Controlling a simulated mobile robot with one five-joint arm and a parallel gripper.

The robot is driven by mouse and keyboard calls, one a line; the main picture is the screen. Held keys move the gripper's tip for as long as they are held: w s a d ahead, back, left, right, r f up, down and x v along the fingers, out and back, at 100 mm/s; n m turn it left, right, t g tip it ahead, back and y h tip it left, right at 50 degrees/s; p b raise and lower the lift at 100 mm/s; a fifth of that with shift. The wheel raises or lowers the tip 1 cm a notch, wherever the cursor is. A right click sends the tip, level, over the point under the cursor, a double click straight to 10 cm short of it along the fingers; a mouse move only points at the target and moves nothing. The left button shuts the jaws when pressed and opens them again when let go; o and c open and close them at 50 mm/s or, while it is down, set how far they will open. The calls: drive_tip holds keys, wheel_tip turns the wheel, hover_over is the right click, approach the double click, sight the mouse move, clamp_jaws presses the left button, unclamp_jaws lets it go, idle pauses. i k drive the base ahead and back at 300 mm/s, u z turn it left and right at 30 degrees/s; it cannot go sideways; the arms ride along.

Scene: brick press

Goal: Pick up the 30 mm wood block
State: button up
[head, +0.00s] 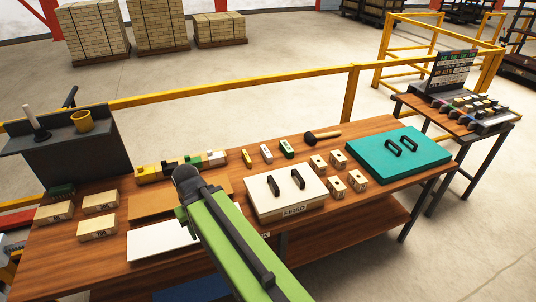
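Several small light wood cubes (337,187) with dark marks on them stand on the brown wooden table (395,200), between a white board and a teal board. Three larger pale blocks (97,228) with printed labels lie at the table's left end. The labels are too small to read, so I cannot tell which block is the 30 mm one. My green arm reaches in from the bottom and ends in a dark rounded joint over the middle of the table. My gripper's fingers do not show; the arm hides what lies beneath it.
The white board (262,205) and the teal board (425,160) each have two dark handles. A mallet (324,134), small coloured pieces and a white sheet (150,243) also lie on the table. A yellow rail (230,92) runs behind it. A second table stands at the right.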

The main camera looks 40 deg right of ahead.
sight(267, 156)
drive_tip(key=z, duration=0.2)
drive_tip(key=i, duration=0.95)
drive_tip(key=u, duration=0.3)
